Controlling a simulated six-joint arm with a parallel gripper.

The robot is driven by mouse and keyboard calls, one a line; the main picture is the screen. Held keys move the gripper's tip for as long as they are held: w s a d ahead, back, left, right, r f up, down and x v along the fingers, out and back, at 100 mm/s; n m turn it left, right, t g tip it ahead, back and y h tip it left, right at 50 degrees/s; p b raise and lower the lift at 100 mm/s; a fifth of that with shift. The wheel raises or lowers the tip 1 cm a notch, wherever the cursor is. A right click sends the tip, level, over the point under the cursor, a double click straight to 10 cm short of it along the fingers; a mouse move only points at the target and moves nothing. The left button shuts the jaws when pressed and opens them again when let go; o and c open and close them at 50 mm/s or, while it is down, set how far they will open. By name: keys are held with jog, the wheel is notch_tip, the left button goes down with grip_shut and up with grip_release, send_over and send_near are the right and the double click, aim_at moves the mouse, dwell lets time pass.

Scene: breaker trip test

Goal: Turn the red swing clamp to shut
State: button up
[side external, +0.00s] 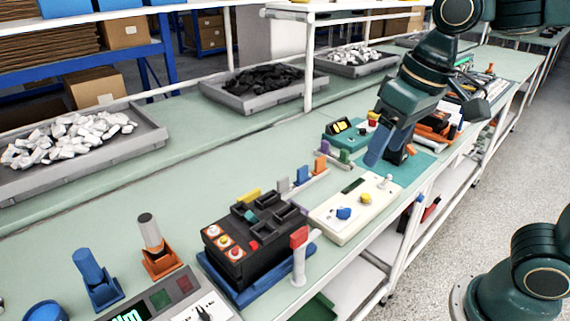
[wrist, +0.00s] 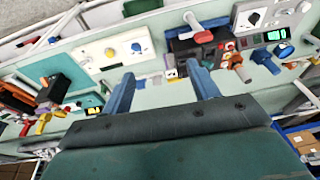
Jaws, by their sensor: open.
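The red swing clamp (side external: 299,238) is a red block on a pale upright post at the front right edge of the blue base, beside the black breaker box (side external: 250,240). In the wrist view the red clamp (wrist: 203,37) shows near the top, right of centre, next to the dark box. My gripper (side external: 391,150) has two blue fingers and is open and empty. It hangs above the teal mat, well to the right of the clamp and apart from it. In the wrist view the gripper's fingers (wrist: 162,88) stand wide apart with nothing between them.
A cream panel (side external: 352,208) with blue and yellow knobs and a white lever lies between my gripper and the breaker box. Several coloured blocks stand behind it. Blue and orange holders (side external: 97,285) and a grey meter stand at left. The strip behind them is clear.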

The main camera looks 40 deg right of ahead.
aim_at(300, 232)
jog(key=w+a+f+g, duration=0.2)
jog(key=w+a, duration=0.5)
jog(key=a, duration=0.4)
jog(key=shift+a+f+g+h, duration=0.2)
jog(key=shift+g+h, duration=0.1)
jog(key=shift+g, duration=0.2)
jog(key=shift+w, duration=0.1)
notch_tip(300, 232, down, 14)
jog(key=shift+r, duration=0.1)
jog(key=shift+c, duration=0.2)
jog(key=c, duration=1)
